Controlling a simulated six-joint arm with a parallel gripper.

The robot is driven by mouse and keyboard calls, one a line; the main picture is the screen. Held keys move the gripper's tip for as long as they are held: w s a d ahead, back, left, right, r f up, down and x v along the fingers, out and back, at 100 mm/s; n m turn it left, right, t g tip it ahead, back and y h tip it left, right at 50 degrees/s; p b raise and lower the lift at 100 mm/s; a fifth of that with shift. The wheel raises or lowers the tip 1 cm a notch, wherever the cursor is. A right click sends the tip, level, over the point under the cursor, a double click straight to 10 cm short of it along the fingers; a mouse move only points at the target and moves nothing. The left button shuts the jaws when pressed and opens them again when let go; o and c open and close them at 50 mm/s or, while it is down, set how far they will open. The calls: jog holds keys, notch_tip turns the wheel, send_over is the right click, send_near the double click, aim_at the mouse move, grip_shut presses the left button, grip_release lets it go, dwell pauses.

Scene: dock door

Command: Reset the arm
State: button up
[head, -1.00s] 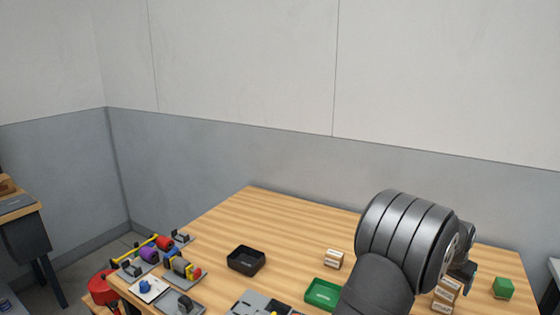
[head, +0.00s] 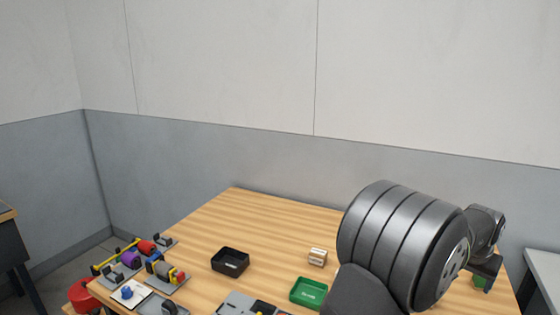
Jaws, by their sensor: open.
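My arm fills the lower right of the head view, and its large dark link hides part of the table. My gripper (head: 486,270) shows past that link at the right, small and dark, over the right part of the wooden table (head: 270,220). It is open, and I see nothing held in it. A green block (head: 480,284) shows partly behind and below the gripper; I cannot tell how far apart they are.
A black bin (head: 230,260), a green tray (head: 309,291) and a small labelled box (head: 318,257) stand left of my arm. Several colored parts on grey holders crowd the left corner, with a yellow bar (head: 115,257). The table's back middle is clear, before the wall.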

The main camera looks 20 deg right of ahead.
jog(key=s+a+f+n+t+y, duration=0.1)
jog(key=s+a+f+n, duration=0.1)
jog(key=s+a, duration=0.35)
jog(key=s+a+f+n, duration=0.2)
jog(key=a+f, duration=0.1)
jog(key=a, duration=0.5)
jog(key=w+f, duration=0.2)
jog(key=w, duration=0.1)
jog(key=w+f, duration=0.2)
jog(key=w, duration=0.2)
jog(key=w+f, duration=0.3)
jog(key=w, duration=0.1)
jog(key=shift+w+d, duration=0.1)
jog(key=shift+w, duration=0.1)
jog(key=shift+w+f, duration=0.15)
jog(key=shift+f, duration=0.45)
jog(key=shift+o, duration=0.3)
